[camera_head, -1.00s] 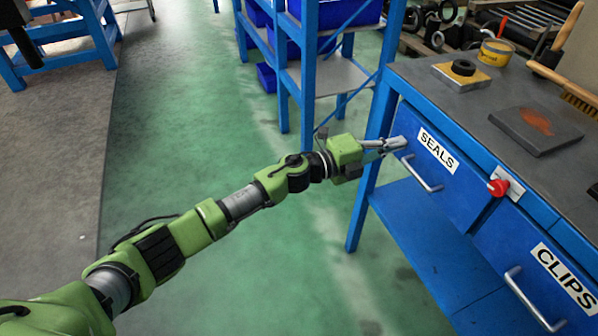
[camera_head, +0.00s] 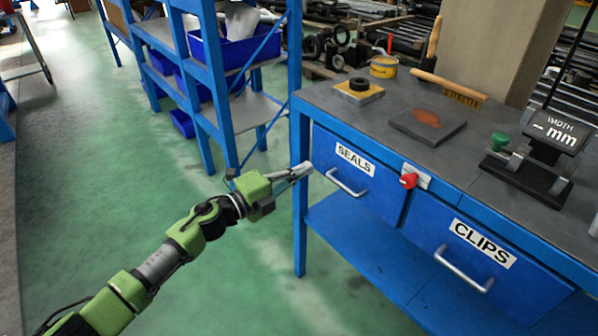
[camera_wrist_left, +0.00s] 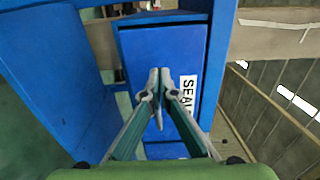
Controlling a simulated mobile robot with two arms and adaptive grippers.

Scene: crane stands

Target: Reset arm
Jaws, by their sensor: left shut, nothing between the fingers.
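My left arm reaches in from the lower left in the head view. Its left gripper (camera_head: 303,169) is shut and empty, near the left end of the blue workbench, beside the SEALS drawer (camera_head: 345,166). The wrist view shows the gripper's fingers (camera_wrist_left: 159,76) together in front of the blue drawer face (camera_wrist_left: 165,55), with part of the SEALS label to the right. I cannot tell whether the fingertips touch the bench. The SEALS drawer looks closed. My right gripper is not in view.
The workbench top (camera_head: 360,123) carries a dark plate (camera_head: 427,124), a brush (camera_head: 450,88), a yellow tin (camera_head: 384,66) and a gauge (camera_head: 530,165). The CLIPS drawer (camera_head: 475,258) and a red knob (camera_head: 408,181) are on its front. A blue shelf rack (camera_head: 208,100) stands behind. Green floor lies open at left.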

